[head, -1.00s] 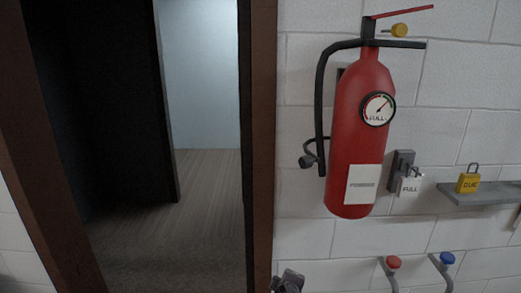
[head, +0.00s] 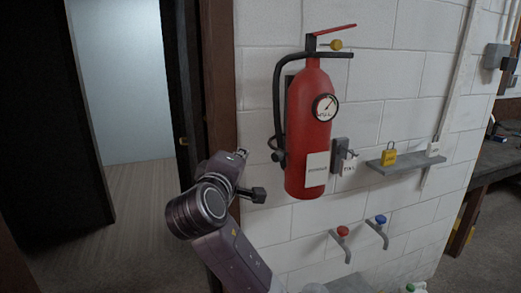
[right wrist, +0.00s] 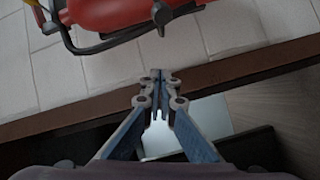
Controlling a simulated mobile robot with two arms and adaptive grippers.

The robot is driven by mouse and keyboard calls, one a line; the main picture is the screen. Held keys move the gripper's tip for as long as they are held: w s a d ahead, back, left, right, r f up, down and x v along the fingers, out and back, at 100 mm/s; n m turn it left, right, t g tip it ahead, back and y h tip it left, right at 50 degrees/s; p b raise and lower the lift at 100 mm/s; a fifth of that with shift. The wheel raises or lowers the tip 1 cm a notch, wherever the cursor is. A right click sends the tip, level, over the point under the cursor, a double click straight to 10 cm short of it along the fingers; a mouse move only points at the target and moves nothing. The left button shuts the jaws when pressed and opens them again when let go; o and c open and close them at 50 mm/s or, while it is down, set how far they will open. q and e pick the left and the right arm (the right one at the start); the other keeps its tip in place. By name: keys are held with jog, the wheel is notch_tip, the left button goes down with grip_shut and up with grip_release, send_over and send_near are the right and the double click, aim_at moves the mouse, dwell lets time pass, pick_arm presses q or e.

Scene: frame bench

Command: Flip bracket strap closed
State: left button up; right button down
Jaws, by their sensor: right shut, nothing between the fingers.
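The red fire extinguisher (head: 306,150) hangs upright on the white block wall, with a black hose down its left side. A grey bracket piece (head: 339,152) shows at its right, with a white tag (head: 349,166) marked FULL beside it. I cannot clearly make out a strap; the bracket behind the cylinder is mostly hidden. My right gripper (head: 241,154) is left of the extinguisher, in front of the door frame, apart from it. In the right wrist view the gripper (right wrist: 158,76) is shut and empty, with the extinguisher (right wrist: 105,14) beyond it. My left gripper is not in view.
A grey shelf (head: 402,160) holds a yellow padlock (head: 389,157) and a white one (head: 433,148). Red (head: 343,231) and blue (head: 381,219) capped taps project below. The brown door frame (head: 221,75) edges an open doorway at left. A workbench (head: 497,152) stands at far right.

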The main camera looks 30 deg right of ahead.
jog(key=p, duration=0.7)
send_near(268, 143)
jog(key=x, duration=0.4)
jog(key=shift+w+d, duration=0.1)
jog(key=shift+d, duration=0.1)
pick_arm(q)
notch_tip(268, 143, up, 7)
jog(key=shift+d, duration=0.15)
pick_arm(e)
jog(key=shift+w, duration=0.1)
jog(key=shift+f, duration=0.1)
jog(key=shift+w, duration=0.15)
